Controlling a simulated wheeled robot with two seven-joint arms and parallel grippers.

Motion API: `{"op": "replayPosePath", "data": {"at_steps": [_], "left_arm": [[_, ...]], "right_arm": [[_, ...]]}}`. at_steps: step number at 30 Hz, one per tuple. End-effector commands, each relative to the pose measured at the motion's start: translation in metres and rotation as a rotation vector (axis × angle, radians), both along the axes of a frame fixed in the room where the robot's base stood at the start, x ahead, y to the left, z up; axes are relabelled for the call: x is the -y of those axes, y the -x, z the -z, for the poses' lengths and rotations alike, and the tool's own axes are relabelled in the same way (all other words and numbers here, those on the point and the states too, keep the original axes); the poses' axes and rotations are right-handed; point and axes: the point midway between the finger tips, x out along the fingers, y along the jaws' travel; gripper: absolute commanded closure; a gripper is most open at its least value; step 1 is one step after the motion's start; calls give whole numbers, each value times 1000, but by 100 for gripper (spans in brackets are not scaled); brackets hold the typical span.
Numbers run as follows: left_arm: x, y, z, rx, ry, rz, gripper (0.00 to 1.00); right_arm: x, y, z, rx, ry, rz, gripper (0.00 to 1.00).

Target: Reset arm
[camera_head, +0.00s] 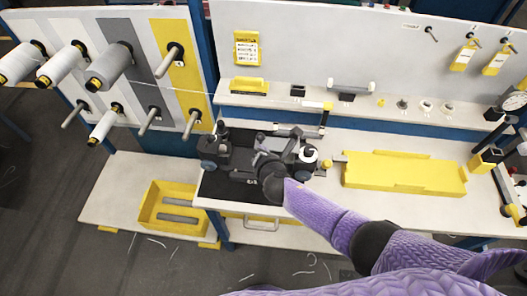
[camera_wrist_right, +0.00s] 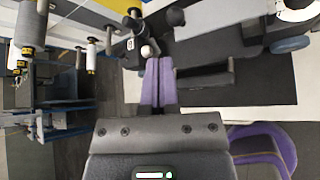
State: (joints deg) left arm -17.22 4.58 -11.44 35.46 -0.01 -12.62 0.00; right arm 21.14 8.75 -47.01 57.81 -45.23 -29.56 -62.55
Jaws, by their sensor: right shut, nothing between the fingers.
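My right arm, with a purple sleeve, comes in from the lower right in the head view. My right gripper (camera_head: 268,168) is over the dark loom mechanism (camera_head: 290,152) on the black mat (camera_head: 230,188) of the bench. In the right wrist view, the two purple fingers of the right gripper (camera_wrist_right: 158,82) are pressed together with nothing between them. Parts of the loom mechanism (camera_wrist_right: 218,35) are close by to the right of the fingers; contact cannot be told. My left gripper is not in view.
A yellow tray (camera_head: 405,173) lies on the bench to the right. A rack (camera_head: 190,50) with thread spools stands at the left. A yellow bin (camera_head: 148,206) with grey rods sits on the low shelf. A rear ledge (camera_head: 385,106) holds small parts.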

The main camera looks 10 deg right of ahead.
Motion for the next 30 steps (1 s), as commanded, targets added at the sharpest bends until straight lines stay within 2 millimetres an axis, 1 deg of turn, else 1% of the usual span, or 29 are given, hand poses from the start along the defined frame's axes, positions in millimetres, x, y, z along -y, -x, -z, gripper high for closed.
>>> {"op": "replayPosePath", "data": {"at_steps": [1, 3, 6, 9, 13, 14, 15, 16, 17, 18, 20, 21, 23, 24, 26, 27, 29, 30], "left_arm": [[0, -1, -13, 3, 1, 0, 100], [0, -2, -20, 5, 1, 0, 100], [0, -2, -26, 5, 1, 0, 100], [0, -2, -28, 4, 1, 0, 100], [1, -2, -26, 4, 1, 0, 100], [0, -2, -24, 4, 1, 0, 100], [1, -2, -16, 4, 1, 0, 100], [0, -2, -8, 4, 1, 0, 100], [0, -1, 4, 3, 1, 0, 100], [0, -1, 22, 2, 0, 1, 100], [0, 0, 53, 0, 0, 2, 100], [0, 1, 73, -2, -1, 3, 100], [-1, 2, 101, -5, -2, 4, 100], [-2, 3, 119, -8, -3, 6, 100], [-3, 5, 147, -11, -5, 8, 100], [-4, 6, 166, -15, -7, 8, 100], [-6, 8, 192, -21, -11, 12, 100], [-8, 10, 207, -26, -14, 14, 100]], "right_arm": [[-1, 9, -11, -1, -1, -2, 100], [-2, 21, -18, -2, 0, -3, 100], [-3, 34, -25, -1, 0, -2, 100], [-4, 41, -28, 0, 0, -2, 100], [-4, 43, -27, -3, 0, 1, 100], [-3, 44, -22, -9, -7, 6, 100], [0, 47, -9, -29, -30, 25, 100], [3, 52, 8, -56, -62, 52, 100], [8, 58, 29, -92, -102, 90, 100], [16, 70, 65, -152, -174, 156, 100], [30, 95, 126, -259, -311, 297, 100], [40, 115, 167, -328, -407, 406, 100], [53, 148, 223, -422, -546, 585, 100], [61, 172, 258, -477, -636, 713, 100], [73, 212, 309, -547, -763, 922, 100], [80, 240, 341, -584, -842, 1069, 100], [89, 284, 383, -618, -950, 1297, 100], [95, 312, 407, -627, -1011, 1442, 100]]}}
